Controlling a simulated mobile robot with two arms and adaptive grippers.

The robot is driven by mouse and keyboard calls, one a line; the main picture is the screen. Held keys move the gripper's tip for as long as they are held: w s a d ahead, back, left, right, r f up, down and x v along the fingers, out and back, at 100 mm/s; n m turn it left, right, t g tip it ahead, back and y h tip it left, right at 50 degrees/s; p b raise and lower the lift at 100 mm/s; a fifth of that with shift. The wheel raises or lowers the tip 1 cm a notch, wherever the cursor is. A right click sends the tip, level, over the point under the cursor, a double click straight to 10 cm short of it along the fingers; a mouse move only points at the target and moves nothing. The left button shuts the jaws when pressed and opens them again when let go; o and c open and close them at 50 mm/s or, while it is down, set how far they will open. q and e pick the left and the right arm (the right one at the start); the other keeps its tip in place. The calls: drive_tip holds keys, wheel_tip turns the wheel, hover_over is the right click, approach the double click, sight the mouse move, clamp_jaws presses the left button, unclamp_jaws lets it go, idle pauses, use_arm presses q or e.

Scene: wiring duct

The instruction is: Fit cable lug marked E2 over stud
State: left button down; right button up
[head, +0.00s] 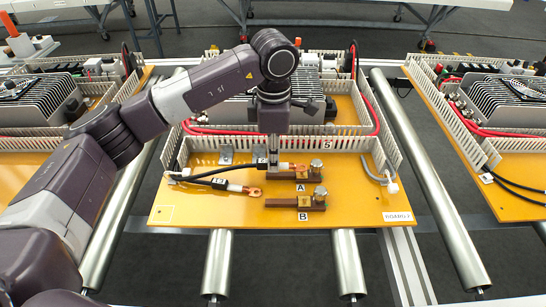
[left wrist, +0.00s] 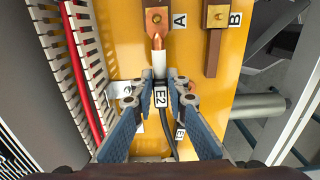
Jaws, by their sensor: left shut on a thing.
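My left gripper (head: 272,160) points down over the yellow board and is shut on the cable lug marked E2. In the left wrist view the gripper (left wrist: 159,88) has its fingers on both sides of the lug's white sleeve (left wrist: 158,70). My right gripper is not in view.
Terminal B (head: 303,201) sits in front of A. A second cable lug (head: 252,191) lies on the board (head: 350,205) left of B. Slotted white duct (head: 222,142) runs behind, with a red cable beyond.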

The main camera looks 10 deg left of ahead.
use_arm(q)
drive_tip(key=shift+f+b, duration=0.6)
drive_tip(key=shift+f, duration=0.2)
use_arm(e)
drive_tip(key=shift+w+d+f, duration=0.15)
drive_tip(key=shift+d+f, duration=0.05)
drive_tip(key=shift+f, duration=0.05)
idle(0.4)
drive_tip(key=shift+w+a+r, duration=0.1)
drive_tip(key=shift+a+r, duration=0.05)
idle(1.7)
use_arm(q)
drive_tip(key=shift+f+b, duration=0.2)
drive_tip(key=shift+b, duration=0.15)
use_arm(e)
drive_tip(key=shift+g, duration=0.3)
use_arm(q)
drive_tip(key=c, duration=1.8)
unclamp_jaws()
drive_tip(key=shift+r, duration=4.05)
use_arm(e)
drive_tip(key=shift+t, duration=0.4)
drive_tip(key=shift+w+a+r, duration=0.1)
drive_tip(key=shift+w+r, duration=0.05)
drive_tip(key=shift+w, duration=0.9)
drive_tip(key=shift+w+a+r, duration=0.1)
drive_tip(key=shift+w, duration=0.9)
use_arm(q)
drive_tip(key=shift+r, duration=0.1)
